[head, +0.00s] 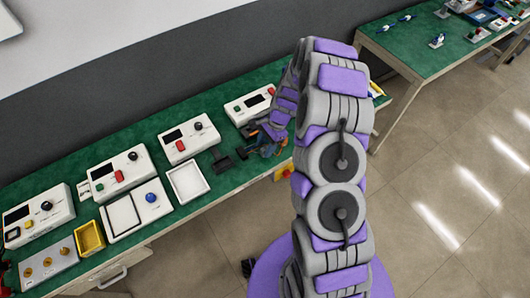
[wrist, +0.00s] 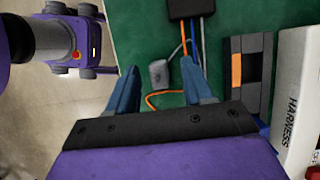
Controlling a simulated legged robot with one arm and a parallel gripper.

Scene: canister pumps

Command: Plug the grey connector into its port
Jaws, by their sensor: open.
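The grey connector (wrist: 158,74) is a small grey block lying on the green bench top in the wrist view. My gripper (wrist: 160,66) is open, with one blue finger to each side of the connector in the picture. I cannot tell how high the fingers are above it. An orange cable (wrist: 160,94) curves close below the connector. In the head view my gripper (head: 268,137) is over the bench near its right end, and the connector cannot be made out there. I cannot pick out the port in either view.
A dark box (wrist: 190,8) with grey, blue and orange cables sits at the top of the wrist view. A black and orange block (wrist: 250,75) and a white box marked HARNESS (wrist: 299,95) stand to the right. White instruments (head: 188,138) line the bench (head: 240,178) in the head view.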

